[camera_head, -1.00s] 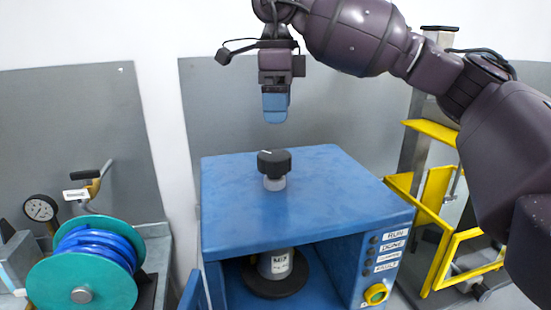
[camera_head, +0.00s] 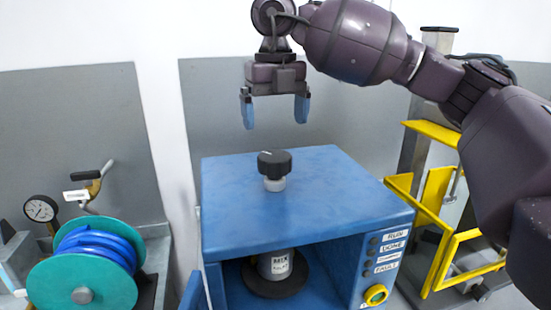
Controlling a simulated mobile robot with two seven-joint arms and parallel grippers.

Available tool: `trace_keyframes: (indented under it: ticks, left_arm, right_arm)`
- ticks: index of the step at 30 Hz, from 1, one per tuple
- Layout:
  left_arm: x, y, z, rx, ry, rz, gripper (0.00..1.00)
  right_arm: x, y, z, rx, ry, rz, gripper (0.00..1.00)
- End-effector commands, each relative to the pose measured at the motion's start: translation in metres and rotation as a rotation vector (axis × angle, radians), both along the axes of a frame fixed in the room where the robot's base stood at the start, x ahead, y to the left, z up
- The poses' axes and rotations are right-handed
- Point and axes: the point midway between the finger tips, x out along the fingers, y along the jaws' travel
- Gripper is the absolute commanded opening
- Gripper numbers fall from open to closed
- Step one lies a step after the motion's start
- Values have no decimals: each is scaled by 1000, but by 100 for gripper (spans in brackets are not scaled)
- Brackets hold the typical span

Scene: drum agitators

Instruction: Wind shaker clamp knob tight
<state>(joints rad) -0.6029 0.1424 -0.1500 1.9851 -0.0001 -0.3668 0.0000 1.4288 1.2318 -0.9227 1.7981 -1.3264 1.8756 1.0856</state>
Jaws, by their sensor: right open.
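The black clamp knob (camera_head: 274,162) stands upright on a short grey collar in the top of the blue shaker cabinet (camera_head: 310,210). A pale line marks the top of the knob. My right gripper (camera_head: 275,118) is open and empty, its two blue fingers spread left and right, pointing down above the knob and apart from it. A grey can with a MIX label (camera_head: 275,265) stands on a dark round plate inside the open cabinet, under the knob. My left gripper is out of view.
A green reel with blue hose (camera_head: 85,262), a pressure gauge (camera_head: 41,208) and a brass valve (camera_head: 95,187) are at the left. A yellow-framed stand (camera_head: 440,215) is close at the right. A panel with labels and a yellow button (camera_head: 376,294) is on the cabinet front.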

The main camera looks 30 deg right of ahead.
Motion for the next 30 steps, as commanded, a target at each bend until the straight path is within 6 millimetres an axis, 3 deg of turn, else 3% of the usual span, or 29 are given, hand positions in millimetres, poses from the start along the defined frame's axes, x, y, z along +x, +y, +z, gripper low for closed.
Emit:
trace_keyframes:
  ticks: [9,15,29,30]
  left_arm:
    - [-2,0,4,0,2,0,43]
    - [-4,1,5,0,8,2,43]
    - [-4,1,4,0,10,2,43]
    - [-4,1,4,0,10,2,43]
  right_arm:
    - [-1,-1,-55,-1,4,1,95]
    - [0,0,-79,-1,2,1,95]
    - [0,0,-90,0,0,3,95]
    - [0,0,-90,0,0,2,90]
